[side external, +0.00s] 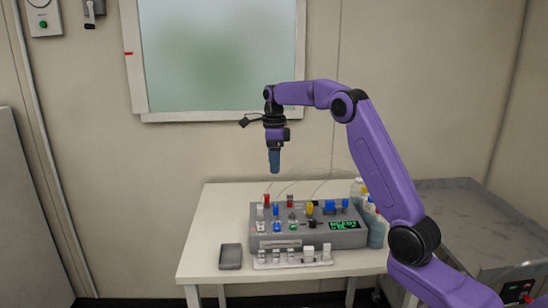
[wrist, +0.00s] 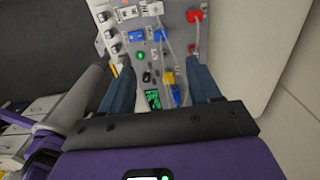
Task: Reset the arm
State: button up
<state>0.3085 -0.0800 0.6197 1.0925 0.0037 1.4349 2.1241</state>
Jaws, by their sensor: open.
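My gripper (side external: 275,163) hangs pointing down from my purple arm, in the air above the grey bioreactor control box (side external: 285,242). In the wrist view my gripper (wrist: 162,80) shows two blue fingers spread apart with nothing between them. The control box (wrist: 178,48) lies beyond the fingers in that view, with blue, red and yellow parts and a green display. The gripper touches nothing in either view.
The box stands on a white table (side external: 205,205). A small grey tray (side external: 231,256) and a rack of vials (side external: 292,262) sit in front. Bottles (side external: 375,228) stand at its right end. A grey bench (side external: 455,205) is at right. Air around the gripper is clear.

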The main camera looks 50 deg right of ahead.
jog(key=shift+r, duration=0.6)
jog(key=s+a+f+n, duration=0.1)
jog(key=s+a+n, duration=1.6)
jog(key=a+n, duration=0.35)
jog(key=s+f+n, duration=0.3)
jog(key=s+n, duration=0.6)
jog(key=s, duration=0.3)
jog(key=s+f+n, duration=0.3)
jog(key=s+n, duration=0.7)
jog(key=s, duration=0.2)
jog(key=shift+d+f, duration=0.15)
jog(key=shift+d, duration=0.25)
